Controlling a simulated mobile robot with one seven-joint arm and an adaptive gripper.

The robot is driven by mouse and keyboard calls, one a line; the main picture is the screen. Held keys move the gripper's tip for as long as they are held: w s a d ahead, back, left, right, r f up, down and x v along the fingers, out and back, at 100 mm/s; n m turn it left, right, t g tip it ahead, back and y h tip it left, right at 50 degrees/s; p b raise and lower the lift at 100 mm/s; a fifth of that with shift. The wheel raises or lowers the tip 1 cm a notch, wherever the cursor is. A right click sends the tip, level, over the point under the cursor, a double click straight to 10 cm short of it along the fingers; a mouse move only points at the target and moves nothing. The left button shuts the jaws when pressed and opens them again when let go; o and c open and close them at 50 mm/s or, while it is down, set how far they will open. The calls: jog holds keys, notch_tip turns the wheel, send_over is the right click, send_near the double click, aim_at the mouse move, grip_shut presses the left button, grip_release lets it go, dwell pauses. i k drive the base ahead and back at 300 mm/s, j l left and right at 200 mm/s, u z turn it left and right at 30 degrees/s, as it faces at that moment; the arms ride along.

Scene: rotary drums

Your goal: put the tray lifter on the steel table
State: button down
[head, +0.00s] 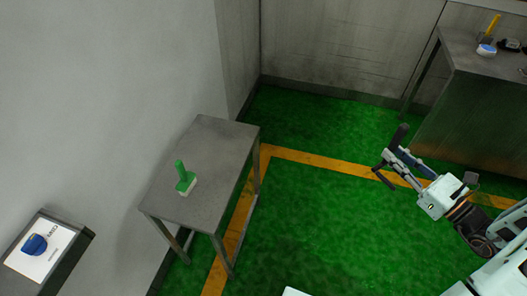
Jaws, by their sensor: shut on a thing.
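My gripper (392,160) is at the right of the head view, raised above the green floor. It is shut on a dark, bar-like thing with a black end (401,136), which I take to be the tray lifter. Its full shape is hard to make out at this size. A small grey steel table (218,145) stands at the left against the wall, well apart from my gripper. A green-handled tool with a pale base (186,181) stands upright on it. The rest of its top is bare.
A larger metal bench (470,105) at the back right bears a yellow-handled tool (490,28) and dark items. Green floor with an orange line (330,164) lies clear between the tables.

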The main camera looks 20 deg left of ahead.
aim_at(216, 143)
jog(key=i+j+u, duration=0.1)
jog(key=i+u, duration=0.2)
jog(key=u, duration=0.15)
jog(key=i+u, duration=0.75)
jog(key=i, duration=0.25)
